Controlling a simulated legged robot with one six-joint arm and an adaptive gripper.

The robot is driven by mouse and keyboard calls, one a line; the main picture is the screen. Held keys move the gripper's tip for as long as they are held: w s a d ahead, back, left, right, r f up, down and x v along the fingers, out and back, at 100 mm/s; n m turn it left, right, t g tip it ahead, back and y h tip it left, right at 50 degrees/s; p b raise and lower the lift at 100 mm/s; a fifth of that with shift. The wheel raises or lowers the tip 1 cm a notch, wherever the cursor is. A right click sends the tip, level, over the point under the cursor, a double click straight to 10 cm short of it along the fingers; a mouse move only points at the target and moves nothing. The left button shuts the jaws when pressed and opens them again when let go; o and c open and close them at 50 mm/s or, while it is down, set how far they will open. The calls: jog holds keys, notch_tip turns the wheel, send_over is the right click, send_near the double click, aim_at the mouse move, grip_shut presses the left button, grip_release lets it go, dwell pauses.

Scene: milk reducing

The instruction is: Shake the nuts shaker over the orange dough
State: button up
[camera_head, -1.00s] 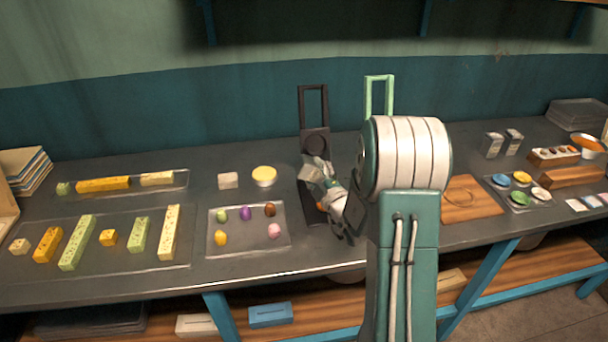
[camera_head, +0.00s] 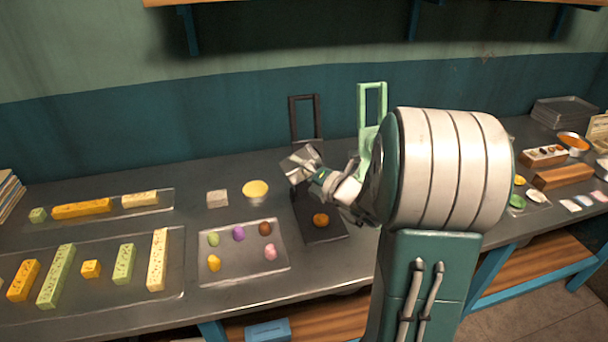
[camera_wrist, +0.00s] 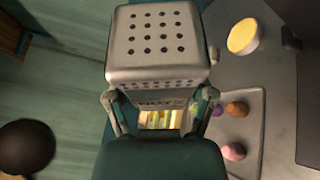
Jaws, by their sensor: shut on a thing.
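The nuts shaker (camera_wrist: 157,45) is a metal box with rows of holes in its end, with lettering on its side partly hidden in the wrist view. My gripper (camera_wrist: 160,104) is shut on it. In the head view my gripper (camera_head: 318,176) holds the shaker (camera_head: 301,164) tilted, above the back part of a dark press plate. The orange dough (camera_head: 320,220) is a small round lump on the front part of that dark plate (camera_head: 325,236), below and slightly right of the shaker. The two are apart.
A tray (camera_head: 206,275) of several coloured dough pieces lies left of the plate. A pale block (camera_head: 217,198) and a yellow disc (camera_head: 256,190) stand behind it. A green press (camera_head: 372,100) stands to the right, partly behind my arm.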

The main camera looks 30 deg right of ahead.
jog(key=r+n, duration=0.1)
jog(key=n, duration=0.1)
jog(key=r+n+g, duration=0.1)
jog(key=n, duration=0.1)
jog(key=a+r+n+g, duration=0.1)
jog(key=n, duration=0.1)
jog(key=shift+w+n, duration=0.15)
jog(key=shift+n, duration=0.25)
jog(key=n, duration=0.1)
jog(key=r+n+g+h, duration=0.1)
jog(key=n, duration=0.1)
jog(key=shift+w+a+r, duration=0.1)
jog(key=shift+a, duration=0.1)
jog(key=n, duration=0.1)
jog(key=r+n+g+h, duration=0.1)
jog(key=shift+a+n, duration=0.2)
jog(key=shift+n, duration=0.2)
